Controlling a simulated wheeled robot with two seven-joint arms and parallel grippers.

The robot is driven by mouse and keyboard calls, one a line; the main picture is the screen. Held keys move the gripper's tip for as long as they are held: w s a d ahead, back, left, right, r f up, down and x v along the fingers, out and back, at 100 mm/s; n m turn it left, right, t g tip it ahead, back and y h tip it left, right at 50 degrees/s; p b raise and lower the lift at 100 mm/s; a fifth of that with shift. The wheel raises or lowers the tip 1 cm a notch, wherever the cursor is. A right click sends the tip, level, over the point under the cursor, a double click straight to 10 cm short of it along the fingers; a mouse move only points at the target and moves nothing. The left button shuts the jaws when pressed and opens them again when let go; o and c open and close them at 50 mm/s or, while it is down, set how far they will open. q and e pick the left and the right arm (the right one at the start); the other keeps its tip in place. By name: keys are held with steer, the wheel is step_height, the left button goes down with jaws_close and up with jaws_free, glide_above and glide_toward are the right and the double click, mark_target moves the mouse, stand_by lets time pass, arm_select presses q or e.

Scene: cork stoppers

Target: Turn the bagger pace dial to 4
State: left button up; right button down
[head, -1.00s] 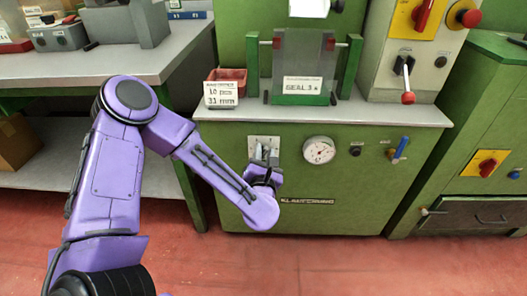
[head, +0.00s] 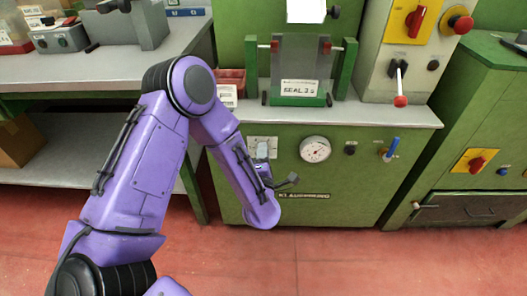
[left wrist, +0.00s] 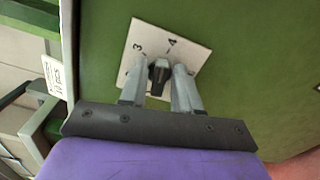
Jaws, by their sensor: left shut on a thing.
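The bagger pace dial has a white plate (left wrist: 198,53) with the marks 3 and 4 showing in the left wrist view. Its small black knob (left wrist: 158,75) stands between my left fingertips. The knob's top end faces the 3 and 4 side, but I cannot tell its exact setting. My left gripper (left wrist: 162,82) is shut on the knob, and the rest of the plate is partly hidden behind it. In the head view the plate (head: 273,143) shows on the green machine front, with my left gripper (head: 262,150) against it. My right gripper is not in view.
A round white gauge (head: 315,149), a black knob (head: 350,150) and a blue-handled lever (head: 392,148) sit right of the dial. A grey ledge (head: 365,115) juts out above. A grey workbench (head: 110,68) stands left. The red floor in front is clear.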

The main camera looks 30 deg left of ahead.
arm_select(q)
steer(key=shift+d+f+m+p, duration=0.1)
steer(key=shift+m+p, duration=0.35)
steer(key=shift+m, duration=0.65)
steer(key=o, duration=0.7)
steer(key=shift+o, duration=0.2)
steer(key=p+v, duration=0.1)
steer(key=v, duration=0.9)
steer(key=shift+s+d, duration=0.2)
steer(key=shift+s, duration=0.05)
